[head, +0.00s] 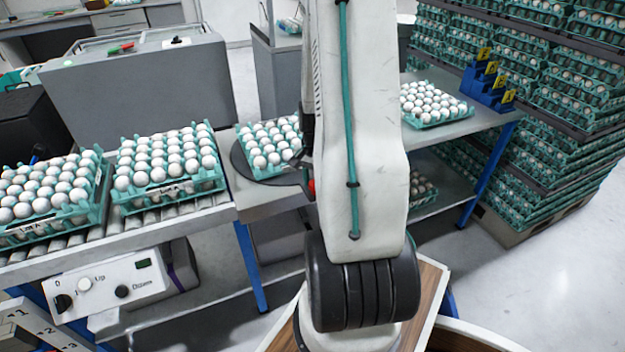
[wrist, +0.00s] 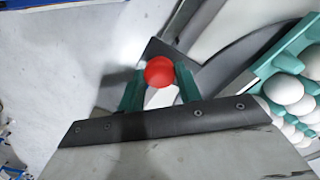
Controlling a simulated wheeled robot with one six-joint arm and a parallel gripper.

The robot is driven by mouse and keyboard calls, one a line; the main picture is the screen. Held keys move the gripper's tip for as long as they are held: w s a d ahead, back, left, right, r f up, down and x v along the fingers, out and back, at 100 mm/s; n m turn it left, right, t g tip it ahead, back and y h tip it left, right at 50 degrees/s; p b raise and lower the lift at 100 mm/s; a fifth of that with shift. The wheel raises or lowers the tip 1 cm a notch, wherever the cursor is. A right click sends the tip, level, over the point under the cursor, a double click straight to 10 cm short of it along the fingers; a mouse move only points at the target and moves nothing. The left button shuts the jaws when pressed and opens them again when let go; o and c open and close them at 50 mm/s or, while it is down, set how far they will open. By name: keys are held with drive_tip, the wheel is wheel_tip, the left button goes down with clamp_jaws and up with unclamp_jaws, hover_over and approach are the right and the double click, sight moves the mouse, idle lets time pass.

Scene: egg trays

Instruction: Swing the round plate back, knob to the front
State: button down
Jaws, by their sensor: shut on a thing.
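The round plate (head: 239,162) is a dark disc on the grey table, with a teal tray (head: 262,174) of white eggs on it. My arm hides its right part. Its red knob (head: 311,188) shows at the plate's front right, beside my arm. In the wrist view the red knob (wrist: 159,71) sits between the two green fingers of my gripper (wrist: 159,88), which is shut on it. The dark plate (wrist: 235,62) and part of the egg tray (wrist: 268,66) show to the right of the knob there.
Two more egg trays (head: 205,182) (head: 75,228) stand on the roller conveyor at left. Another tray (head: 455,117) stands on the table at right, near a blue holder with yellow letter cards (head: 487,85). Tall stacks of egg trays (head: 570,95) fill the right side.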

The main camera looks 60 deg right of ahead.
drive_tip(key=shift+w+a, duration=0.15)
drive_tip(key=c, duration=1)
unclamp_jaws()
drive_tip(key=shift+w+a, duration=0.1)
drive_tip(key=shift+a, duration=0.05)
wheel_tip(320, 180, up, 8)
drive_tip(key=shift+f, duration=0.1)
